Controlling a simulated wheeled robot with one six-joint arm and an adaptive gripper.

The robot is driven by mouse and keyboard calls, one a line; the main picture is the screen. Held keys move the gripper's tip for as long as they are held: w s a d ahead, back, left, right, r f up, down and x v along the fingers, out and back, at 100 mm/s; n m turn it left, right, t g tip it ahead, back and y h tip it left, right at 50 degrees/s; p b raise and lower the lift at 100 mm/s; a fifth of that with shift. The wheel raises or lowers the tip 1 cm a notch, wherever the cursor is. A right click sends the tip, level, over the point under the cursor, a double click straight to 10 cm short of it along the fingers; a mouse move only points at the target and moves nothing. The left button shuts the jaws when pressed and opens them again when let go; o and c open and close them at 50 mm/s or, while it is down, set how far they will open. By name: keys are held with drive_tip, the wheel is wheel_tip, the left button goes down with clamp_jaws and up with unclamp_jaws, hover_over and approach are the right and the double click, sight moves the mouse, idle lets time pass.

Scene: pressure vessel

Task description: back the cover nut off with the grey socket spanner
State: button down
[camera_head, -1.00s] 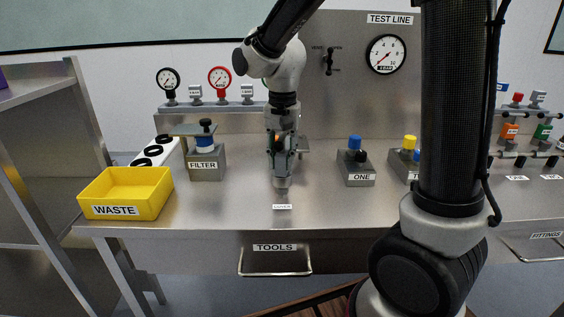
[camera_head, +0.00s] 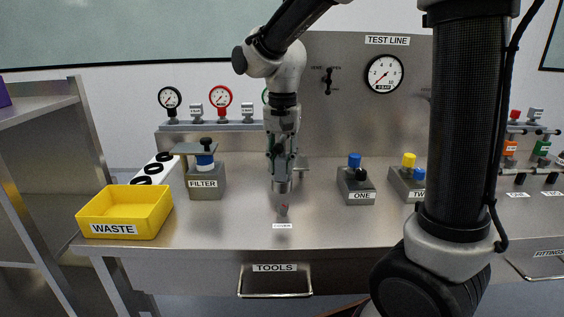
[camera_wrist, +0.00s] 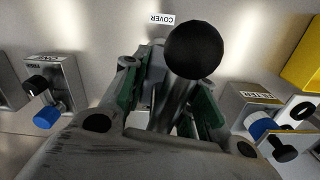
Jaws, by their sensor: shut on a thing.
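My gripper (camera_head: 281,158) is above the front middle of the bench, shut on the grey socket spanner (camera_head: 281,184). The spanner hangs roughly upright, its lower end apart from the bench. In the wrist view its black ball knob (camera_wrist: 194,50) and grey shaft (camera_wrist: 175,100) show between the green-padded fingers (camera_wrist: 165,105). Below the spanner, a small fitting with a reddish top (camera_head: 284,209) stands behind the COVER label (camera_head: 282,226). It is too small to tell whether a nut sits on it. The spanner's socket mouth is hidden.
The yellow WASTE bin (camera_head: 125,211) stands at the left. The FILTER block (camera_head: 204,179) is left of my gripper; blocks ONE (camera_head: 357,188) and TWO (camera_head: 408,187) are to its right. Bare bench lies around the fitting.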

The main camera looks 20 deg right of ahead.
drive_tip(key=shift+r+m, duration=0.6)
drive_tip(key=shift+m, duration=0.2)
drive_tip(key=shift+f, duration=0.1)
drive_tip(key=shift+f, duration=3.95)
